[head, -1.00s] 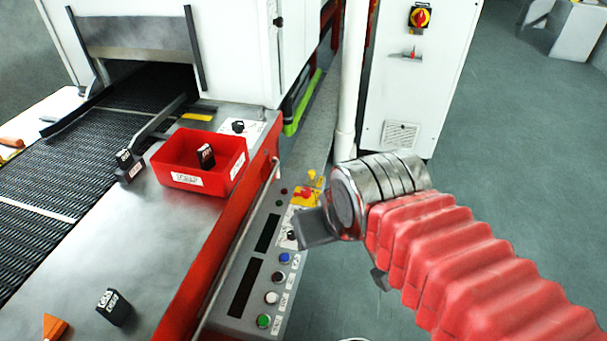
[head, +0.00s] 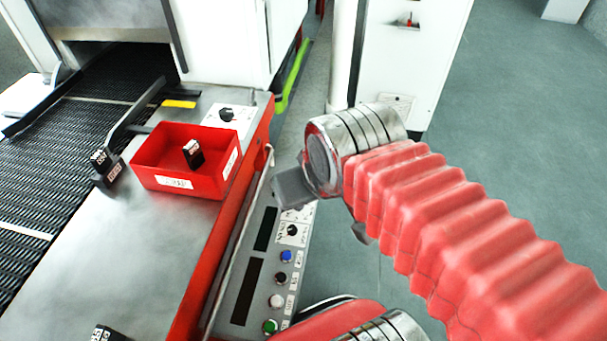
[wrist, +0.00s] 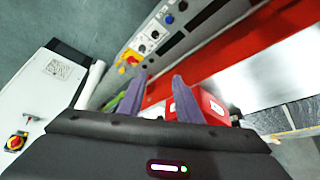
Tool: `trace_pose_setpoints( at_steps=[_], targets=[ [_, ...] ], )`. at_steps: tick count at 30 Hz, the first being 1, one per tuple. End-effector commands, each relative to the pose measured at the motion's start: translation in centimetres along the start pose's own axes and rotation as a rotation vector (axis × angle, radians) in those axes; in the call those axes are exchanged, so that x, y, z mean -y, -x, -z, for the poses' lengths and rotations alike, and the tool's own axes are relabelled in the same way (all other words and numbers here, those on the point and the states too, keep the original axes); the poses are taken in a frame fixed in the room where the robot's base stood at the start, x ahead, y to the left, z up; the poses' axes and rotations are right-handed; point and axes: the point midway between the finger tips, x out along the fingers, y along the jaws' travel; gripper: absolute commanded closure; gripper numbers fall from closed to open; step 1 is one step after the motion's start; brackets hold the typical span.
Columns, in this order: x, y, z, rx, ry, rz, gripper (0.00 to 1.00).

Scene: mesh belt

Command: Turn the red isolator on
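The red isolator (wrist: 16,142) is a red rotary handle on a yellow plate. It is on the white cabinet at the lower left of the wrist view, too small to read its position clearly. In the head view the cabinet (head: 410,65) shows at the top, but the isolator is outside the frame. My gripper (wrist: 159,80) is open and empty in the wrist view, its two purple-grey fingers apart. It is well away from the isolator, over the side of the control panel. In the head view my gripper (head: 292,188) is partly hidden by my wrist.
The control panel (head: 250,255) has several buttons and knobs; its red-on-yellow button (wrist: 128,60) shows in the wrist view. A red bin (head: 185,180) holding a black block stands beside the mesh belt (head: 70,140). Open floor (head: 520,120) lies right of the cabinet.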

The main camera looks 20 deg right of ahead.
Motion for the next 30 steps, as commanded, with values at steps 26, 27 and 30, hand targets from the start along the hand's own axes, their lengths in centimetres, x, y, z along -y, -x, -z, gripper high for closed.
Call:
trace_pose_setpoints(
  at_steps=[26,27,30],
  targets=[
    [-2.7,-5.7,10.0,0.179,0.273,-0.001,0.51],
    [-3.0,-6.3,10.6,0.19,0.29,0.001,0.51],
    [-3.7,-7.8,11.9,0.216,0.334,0.009,0.51]
  ],
)
